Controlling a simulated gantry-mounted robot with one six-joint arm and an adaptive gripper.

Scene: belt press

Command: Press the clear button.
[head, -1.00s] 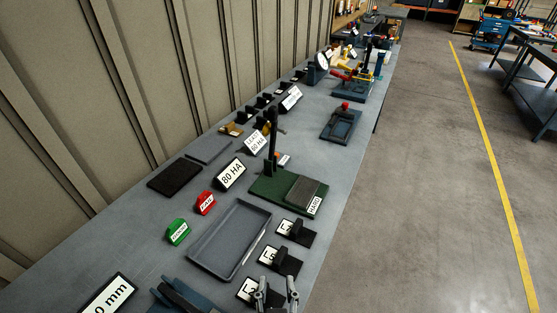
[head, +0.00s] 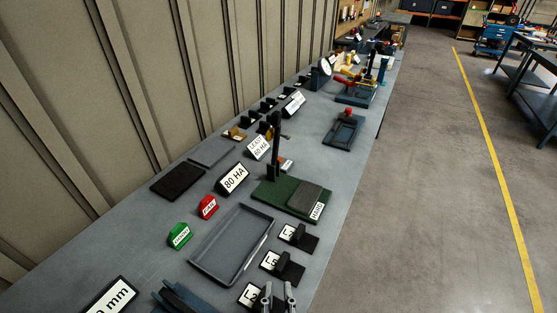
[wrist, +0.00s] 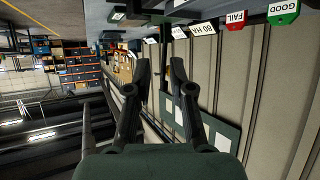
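I cannot make out a button marked clear in either view. A dark blue plate with a red knob (head: 348,112) lies further along the bench. A small orange and white piece (head: 286,165) sits behind the green press stand (head: 283,198), partly hidden; its marking is too small to read. My gripper (head: 278,292) shows at the bottom edge of the head view, near the front edge of the bench and apart from these things. In the wrist view my gripper (wrist: 160,66) has its two fingers apart with nothing between them.
The bench holds a grey tray (head: 207,272), a green GOOD sign (head: 180,236), a red FAIL sign (head: 208,206), an 80 HA sign (head: 233,179) and several black stands (head: 299,237) along the front edge. A ribbed wall (head: 130,95) closes the back.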

